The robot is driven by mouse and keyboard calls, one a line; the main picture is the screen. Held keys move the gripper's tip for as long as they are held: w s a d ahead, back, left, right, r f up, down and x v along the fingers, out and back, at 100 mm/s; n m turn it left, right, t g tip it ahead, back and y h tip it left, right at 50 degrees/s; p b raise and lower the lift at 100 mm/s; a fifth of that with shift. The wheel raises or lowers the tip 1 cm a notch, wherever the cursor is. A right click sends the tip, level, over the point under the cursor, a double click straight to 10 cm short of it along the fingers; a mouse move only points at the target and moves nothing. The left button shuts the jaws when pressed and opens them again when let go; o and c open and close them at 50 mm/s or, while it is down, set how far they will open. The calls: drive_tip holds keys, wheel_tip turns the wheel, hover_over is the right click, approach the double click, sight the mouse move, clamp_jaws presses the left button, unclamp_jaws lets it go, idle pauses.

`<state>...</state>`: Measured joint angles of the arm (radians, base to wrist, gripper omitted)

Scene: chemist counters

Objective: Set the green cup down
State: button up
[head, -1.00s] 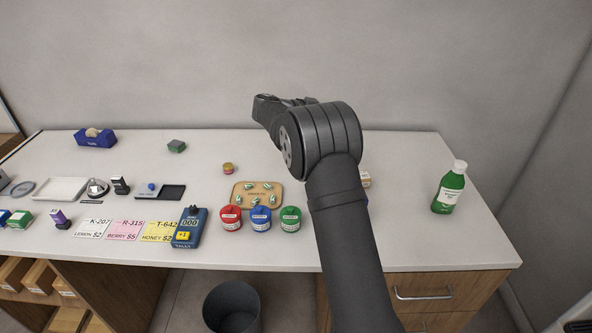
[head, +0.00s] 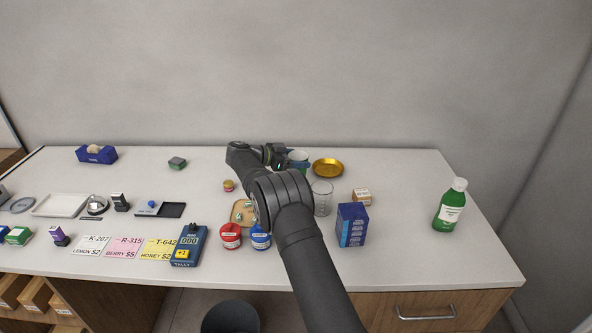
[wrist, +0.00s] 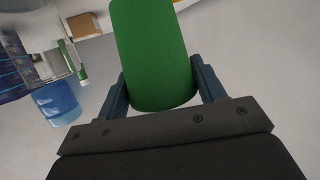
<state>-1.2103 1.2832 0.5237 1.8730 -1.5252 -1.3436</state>
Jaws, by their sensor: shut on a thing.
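The green cup (wrist: 155,60) is between the two fingers of my gripper (wrist: 160,88) in the wrist view. My gripper is shut on it, and its near end faces the camera. In the head view my gripper (head: 276,155) is over the back middle of the counter (head: 400,175), left of the brass dish. There the cup is largely hidden or hard to separate from the cups beside the gripper. I cannot tell whether its base touches the counter.
The brass dish (head: 328,168) and a glass beaker (head: 322,198) are close right of my gripper. A blue box (head: 352,226), a small carton (head: 361,197) and a green bottle (head: 449,205) stand farther right. A blue cup-like thing (wrist: 56,102) is beside the held cup.

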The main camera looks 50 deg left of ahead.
drive_tip(key=shift+s+a+f, duration=0.15)
drive_tip(key=shift+a+f, duration=0.1)
drive_tip(key=shift+f, duration=1.95)
drive_tip(key=shift+f, duration=0.15)
drive_tip(key=o, duration=1)
drive_tip(key=shift+c, duration=0.2)
drive_tip(key=v, duration=1.2)
drive_tip(key=shift+r, duration=0.2)
